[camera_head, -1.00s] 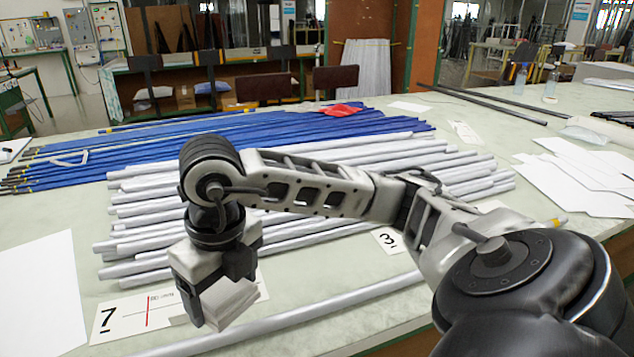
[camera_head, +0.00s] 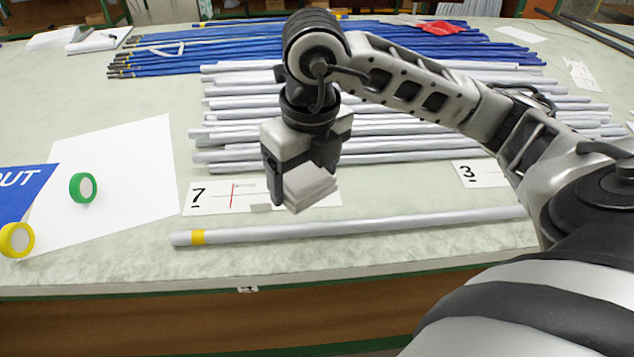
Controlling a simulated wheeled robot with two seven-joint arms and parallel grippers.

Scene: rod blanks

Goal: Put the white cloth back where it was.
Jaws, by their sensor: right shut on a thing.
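My right gripper (camera_head: 300,182) hangs pointing down over the near part of the table, above the card marked 7 in the picture. It is shut on a folded white cloth (camera_head: 309,188), whose layered lower edge shows below and between the fingers. The cloth looks held above the table, apart from the rod with the yellow band (camera_head: 380,224) in front. My left gripper is not in view.
White rods (camera_head: 235,105) and blue rods (camera_head: 220,52) lie behind the gripper. The card marked 7 (camera_head: 215,197) and a card marked 3 (camera_head: 477,173) lie nearby. Green tape (camera_head: 82,187), yellow tape (camera_head: 15,239) and a white sheet (camera_head: 130,185) are left.

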